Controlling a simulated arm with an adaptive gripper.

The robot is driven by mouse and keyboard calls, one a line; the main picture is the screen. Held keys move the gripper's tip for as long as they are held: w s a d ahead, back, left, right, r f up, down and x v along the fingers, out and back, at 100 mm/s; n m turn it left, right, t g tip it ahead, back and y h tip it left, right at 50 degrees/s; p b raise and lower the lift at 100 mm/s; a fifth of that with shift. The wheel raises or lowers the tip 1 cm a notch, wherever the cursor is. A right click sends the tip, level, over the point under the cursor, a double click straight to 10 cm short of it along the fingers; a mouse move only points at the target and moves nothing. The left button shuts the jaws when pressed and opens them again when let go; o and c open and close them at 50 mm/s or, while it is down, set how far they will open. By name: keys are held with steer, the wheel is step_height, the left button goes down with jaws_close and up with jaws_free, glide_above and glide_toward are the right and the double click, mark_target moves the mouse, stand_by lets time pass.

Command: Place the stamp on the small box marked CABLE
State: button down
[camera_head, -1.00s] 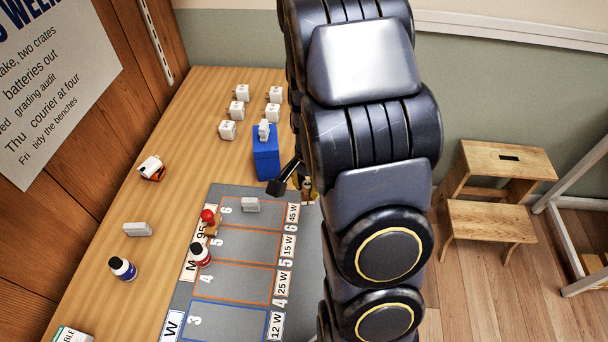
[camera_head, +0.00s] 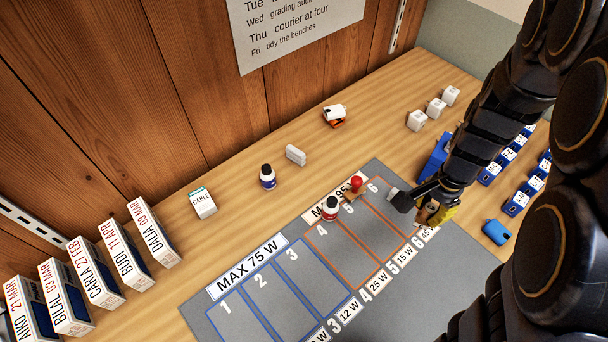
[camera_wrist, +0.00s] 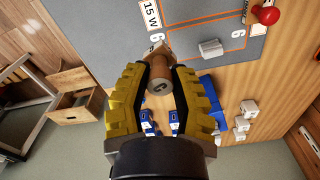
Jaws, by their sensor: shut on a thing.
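My gripper (camera_head: 434,213) is at the right end of the mat, near lane 6. The small white box marked CABLE (camera_head: 203,203), with a green top edge, stands on the wooden table left of the mat, far from my gripper. A red-knobbed stamp-like piece (camera_head: 355,186) with a wooden base stands by lane 5; it also shows in the wrist view (camera_wrist: 266,13).
The grey mat (camera_head: 208,322) has numbered lanes. Several labelled boxes (camera_head: 98,283) stand at left.

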steer(key=w+a+n, duration=0.4)
steer(key=w+a, duration=0.1)
steer(key=a, duration=0.6)
steer(key=s+a+r+n, duration=0.1)
steer(key=s+a+n, duration=0.3)
steer(key=a, duration=0.9)
steer(key=s+a+r+n, duration=0.1)
steer(key=s+a+n, duration=0.3)
steer(key=a, duration=0.9)
steer(key=n, duration=0.1)
glide_above(201, 200)
steer(key=f, duration=0.9)
steer(key=shift+s+d, duration=0.15)
steer(key=shift+d, duration=0.05)
steer(key=shift+a+f, duration=0.1)
steer(key=shift+f, duration=0.15)
steer(key=shift+w+a+f, duration=0.1)
steer(key=shift+w+f, duration=0.05)
steer(key=shift+f, duration=0.65)
steer(key=shift+w+f, duration=0.1)
steer(key=shift+f, duration=0.7)
steer(key=shift+f, duration=0.15)
